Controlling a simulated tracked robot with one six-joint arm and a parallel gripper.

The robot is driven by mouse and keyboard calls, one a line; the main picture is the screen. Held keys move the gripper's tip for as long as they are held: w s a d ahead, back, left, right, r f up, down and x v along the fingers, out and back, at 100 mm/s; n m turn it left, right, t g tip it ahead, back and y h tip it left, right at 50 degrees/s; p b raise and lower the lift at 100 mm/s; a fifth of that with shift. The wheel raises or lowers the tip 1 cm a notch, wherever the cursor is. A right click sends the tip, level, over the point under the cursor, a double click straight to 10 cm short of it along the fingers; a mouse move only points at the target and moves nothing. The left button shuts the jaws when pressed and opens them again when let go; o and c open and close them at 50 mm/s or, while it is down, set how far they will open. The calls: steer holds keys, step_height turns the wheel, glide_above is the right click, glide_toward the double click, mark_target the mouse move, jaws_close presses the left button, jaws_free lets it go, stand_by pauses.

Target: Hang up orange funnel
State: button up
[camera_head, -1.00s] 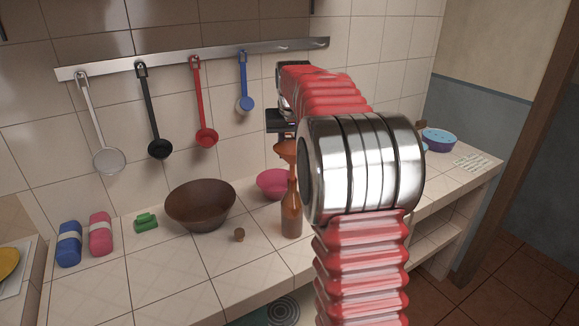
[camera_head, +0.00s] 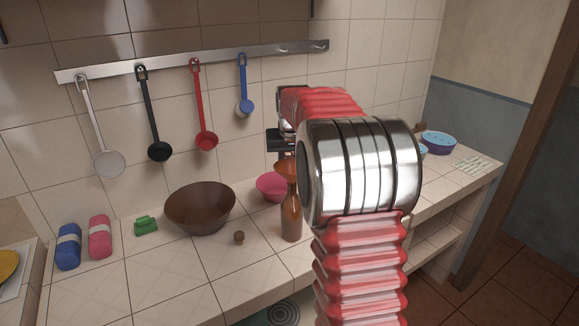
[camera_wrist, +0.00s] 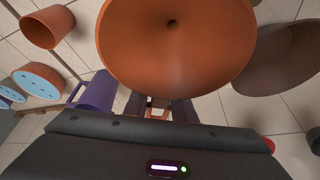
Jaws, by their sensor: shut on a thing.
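The orange funnel (camera_head: 285,167) is in my gripper (camera_head: 281,143), near the tiled wall behind the counter. In the wrist view the funnel (camera_wrist: 180,55) fills the upper middle, with its wide mouth and dark centre hole showing. The dark fingers (camera_wrist: 156,107) are shut on its rim; the contact is partly hidden behind the funnel. In the head view the funnel overlaps the neck of a brown bottle (camera_head: 291,217); I cannot tell whether they touch. A metal rail (camera_head: 200,62) on the wall holds white, black, red and blue ladles. Its right end, past the blue ladle (camera_head: 244,92), is bare.
A purple mug (camera_wrist: 97,92) and an orange cup (camera_wrist: 47,27) show in the wrist view. The front left counter is mostly clear.

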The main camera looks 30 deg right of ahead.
mark_target(290, 163)
steer(key=shift+f, duration=0.1)
steer(key=o, duration=1)
steer(key=v, duration=1.3)
steer(key=shift+w, duration=0.2)
steer(key=shift+s+r, duration=0.15)
steer(key=shift+r, duration=0.25)
steer(key=shift+a, duration=0.1)
